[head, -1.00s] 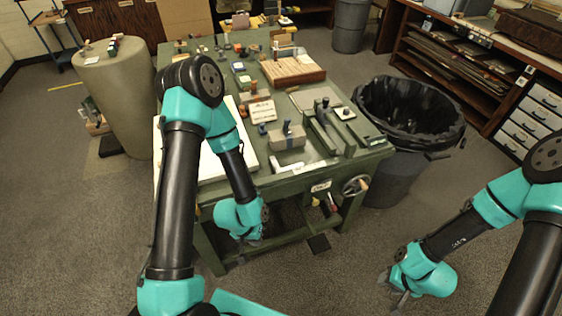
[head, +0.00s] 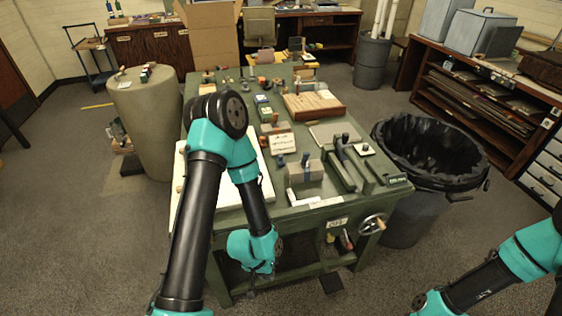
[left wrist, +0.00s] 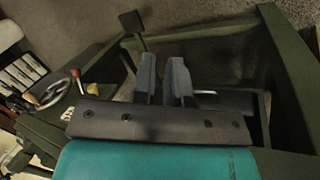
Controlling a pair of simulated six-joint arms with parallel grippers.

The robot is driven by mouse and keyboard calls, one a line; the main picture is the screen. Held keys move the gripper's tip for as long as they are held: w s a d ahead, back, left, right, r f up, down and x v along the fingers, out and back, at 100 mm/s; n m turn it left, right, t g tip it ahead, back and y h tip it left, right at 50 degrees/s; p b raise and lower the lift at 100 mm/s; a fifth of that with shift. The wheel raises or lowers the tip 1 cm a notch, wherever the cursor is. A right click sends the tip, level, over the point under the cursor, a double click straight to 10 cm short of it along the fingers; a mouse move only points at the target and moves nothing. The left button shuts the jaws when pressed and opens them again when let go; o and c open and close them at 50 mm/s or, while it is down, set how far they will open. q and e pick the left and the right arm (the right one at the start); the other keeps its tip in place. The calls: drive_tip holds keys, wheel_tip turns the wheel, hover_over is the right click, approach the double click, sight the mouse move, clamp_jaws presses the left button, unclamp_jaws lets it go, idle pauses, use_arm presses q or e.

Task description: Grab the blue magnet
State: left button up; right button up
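Small dark-blue pieces stand on the green table (head: 227,92): one blue piece (head: 280,161) near the front, and another (head: 305,159) on a grey block. They are too small to tell which one is the blue magnet. My left gripper (head: 252,288) hangs low at the table's front, below the tabletop and well away from these pieces. In the left wrist view its two grey fingers (left wrist: 163,72) have a narrow gap with nothing between them. My right arm is at the lower right; its gripper is below the picture.
A black-lined bin (head: 435,150) stands right of the table. A hand wheel (head: 372,225) sticks out at the table's front right. A wooden rack (head: 313,104), a white board (head: 262,185) and several small items crowd the tabletop. A round pedestal (head: 147,125) stands at left.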

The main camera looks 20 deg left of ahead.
use_arm(q)
drive_tip(key=o, duration=1)
drive_tip(key=shift+o, duration=0.2)
drive_tip(key=shift+w, duration=0.1)
